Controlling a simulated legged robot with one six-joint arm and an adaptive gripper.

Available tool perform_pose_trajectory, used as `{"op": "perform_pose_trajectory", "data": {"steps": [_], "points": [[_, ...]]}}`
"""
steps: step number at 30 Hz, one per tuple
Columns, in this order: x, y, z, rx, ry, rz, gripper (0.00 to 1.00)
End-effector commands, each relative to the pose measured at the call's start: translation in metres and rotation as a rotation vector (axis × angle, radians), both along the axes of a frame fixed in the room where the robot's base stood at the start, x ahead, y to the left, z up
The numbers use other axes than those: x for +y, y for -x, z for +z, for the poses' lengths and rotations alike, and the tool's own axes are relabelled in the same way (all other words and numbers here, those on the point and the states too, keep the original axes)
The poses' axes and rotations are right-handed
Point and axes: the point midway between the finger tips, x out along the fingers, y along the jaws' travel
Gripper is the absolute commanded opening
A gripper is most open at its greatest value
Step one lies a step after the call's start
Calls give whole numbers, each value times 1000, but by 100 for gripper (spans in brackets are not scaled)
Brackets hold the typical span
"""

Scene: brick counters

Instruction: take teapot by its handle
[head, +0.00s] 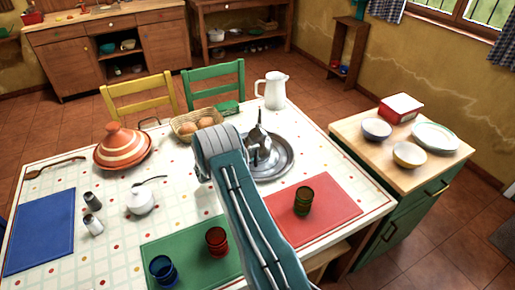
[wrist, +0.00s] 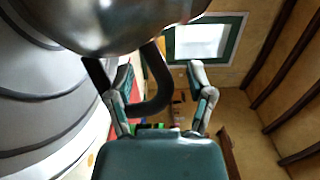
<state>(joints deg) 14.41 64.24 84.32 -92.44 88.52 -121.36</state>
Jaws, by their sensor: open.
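The silver teapot (head: 259,133) stands on a round metal tray (head: 286,168) on the table, partly hidden by my arm in the head view. In the wrist view the shiny teapot body (wrist: 120,22) fills the top, and its dark curved handle (wrist: 158,88) hangs down from it. My gripper (wrist: 161,80) is open, with one finger on each side of the handle. The handle lies nearer the left finger; I cannot tell whether they touch. The fingers are mostly hidden in the head view.
A white pitcher (head: 272,90) and a bread basket (head: 196,123) stand close behind the tray. A striped tagine (head: 122,150) is farther left. A side counter (head: 372,150) with bowls stands right.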

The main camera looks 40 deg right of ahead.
Motion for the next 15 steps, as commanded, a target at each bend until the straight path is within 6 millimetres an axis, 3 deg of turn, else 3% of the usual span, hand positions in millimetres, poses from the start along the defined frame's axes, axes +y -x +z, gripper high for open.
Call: {"op": "perform_pose_trajectory", "data": {"steps": [7, 9, 12, 15], "points": [[-4, 1, 0, 0, -1, 1, 68], [-4, 1, 0, 0, -1, 1, 37], [-4, 1, 0, 0, 0, 1, 0], [-4, 1, -1, 0, -1, 1, 0]]}}
